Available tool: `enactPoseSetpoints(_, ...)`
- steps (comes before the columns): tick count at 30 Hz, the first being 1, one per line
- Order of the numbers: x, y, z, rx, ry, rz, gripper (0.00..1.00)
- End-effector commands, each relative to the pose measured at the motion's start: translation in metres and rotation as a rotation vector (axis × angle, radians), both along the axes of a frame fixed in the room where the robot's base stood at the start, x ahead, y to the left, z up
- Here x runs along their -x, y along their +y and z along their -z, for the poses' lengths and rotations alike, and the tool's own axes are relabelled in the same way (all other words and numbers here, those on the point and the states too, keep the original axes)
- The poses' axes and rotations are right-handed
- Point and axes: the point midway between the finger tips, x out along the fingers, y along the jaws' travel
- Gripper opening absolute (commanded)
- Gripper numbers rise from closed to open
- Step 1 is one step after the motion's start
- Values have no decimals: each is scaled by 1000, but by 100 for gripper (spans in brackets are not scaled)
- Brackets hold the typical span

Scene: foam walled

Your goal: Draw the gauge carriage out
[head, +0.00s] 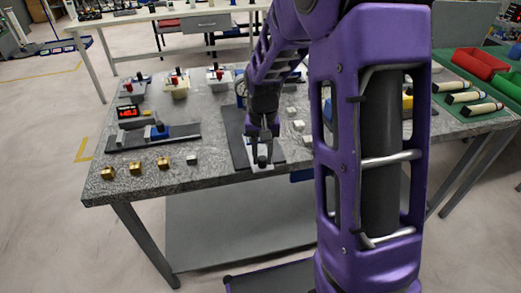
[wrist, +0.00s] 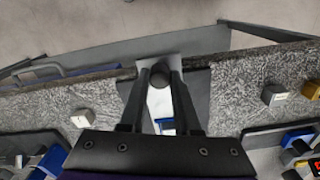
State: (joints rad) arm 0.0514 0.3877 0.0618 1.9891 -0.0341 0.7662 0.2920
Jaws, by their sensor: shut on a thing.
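The gauge carriage, as I take it, is a pale metal slide (wrist: 160,103) with a dark round knob (wrist: 159,74) at its end. In the head view the knob (head: 262,161) is at the table's front edge, over the pale plate (head: 268,169). My gripper (head: 262,140) points down at it, its two dark fingers on either side of the knob in the wrist view (wrist: 161,79), shut on it. A dark base plate (head: 236,140) lies under the slide. A blue part (wrist: 167,125) shows between the fingers. My arm hides much of the fixture.
The speckled table (head: 218,110) holds brass blocks (head: 163,163) and a small grey block (head: 192,159) to the left. A dark fixture with a blue part (head: 158,131) stands behind them. Red bins (head: 480,63) are at the right. Floor is open left of the table.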

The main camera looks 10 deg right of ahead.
Motion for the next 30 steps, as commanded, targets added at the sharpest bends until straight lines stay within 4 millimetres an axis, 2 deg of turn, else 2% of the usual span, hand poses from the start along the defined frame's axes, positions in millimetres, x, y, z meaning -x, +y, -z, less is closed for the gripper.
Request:
enactPoseSetpoints(11,3,0,-1,0,0,0,0)
enactPoseSetpoints(12,2,0,-1,0,0,0,35)
enactPoseSetpoints(16,2,0,-1,0,-1,0,58)
enactPoseSetpoints(17,2,0,-1,0,-1,0,61)
enactPoseSetpoints(26,2,0,-2,-1,-1,0,61)
enactPoseSetpoints(30,1,0,-14,0,-5,0,61)
